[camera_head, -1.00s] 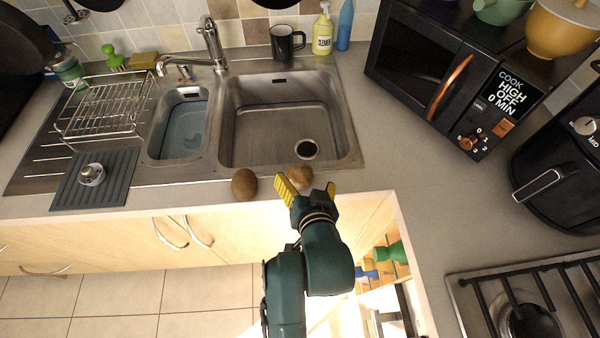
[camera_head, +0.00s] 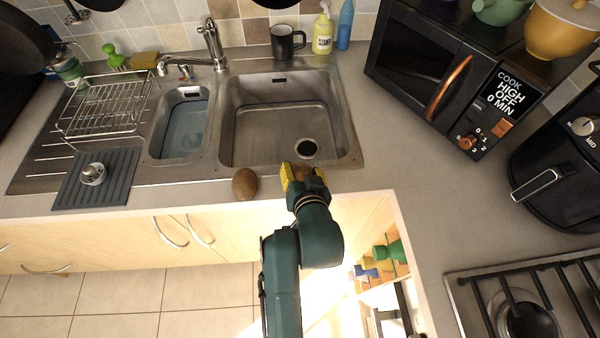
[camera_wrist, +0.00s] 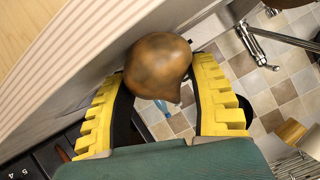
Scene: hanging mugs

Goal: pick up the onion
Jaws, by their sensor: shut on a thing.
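The onion (camera_wrist: 157,66) is brown and rounded with a short pointed tip, and it sits between the yellow ridged fingers of my gripper (camera_wrist: 155,105) in the wrist view. In the head view, my gripper (camera_head: 302,177) is at the counter's front edge by the large sink basin, shut on the onion (camera_head: 303,172), which is mostly hidden behind the fingers. I cannot tell whether the onion touches the counter.
A brown kiwi-like item (camera_head: 245,183) lies on the counter edge just left of my gripper. Behind is the sink (camera_head: 280,125) with a tap (camera_head: 212,45). A black mug (camera_head: 286,42) stands at the back. The counter to the right (camera_head: 400,165) is clear.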

